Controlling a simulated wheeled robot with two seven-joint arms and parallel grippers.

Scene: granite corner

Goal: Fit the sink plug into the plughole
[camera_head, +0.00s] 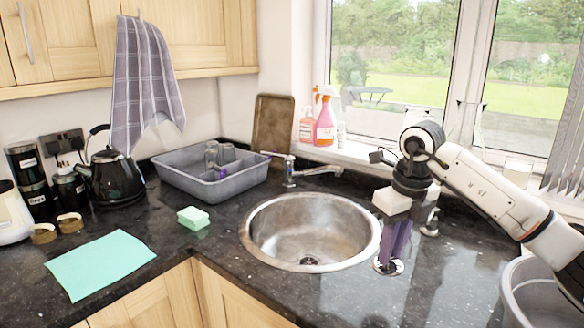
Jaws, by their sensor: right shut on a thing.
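The round steel sink (268,222) is set in the dark granite worktop, and it looks empty. Its plughole (309,261) shows as a small dark ring at the bottom, uncovered. My right gripper (390,258) points down over the worktop just right of the sink rim. Its purple fingers are shut on the sink plug (381,269), a small pale metallic disc at the fingertips. The fingers hide part of the plug. I cannot tell whether the plug touches the worktop. My left gripper is not in view.
The tap (315,171) stands behind the sink. A grey dish tub (200,183), green sponge (193,217), mint cloth (101,264) and black kettle (111,177) are to the left. A grey basin (530,285) is at the lower right. The worktop in front of the gripper is clear.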

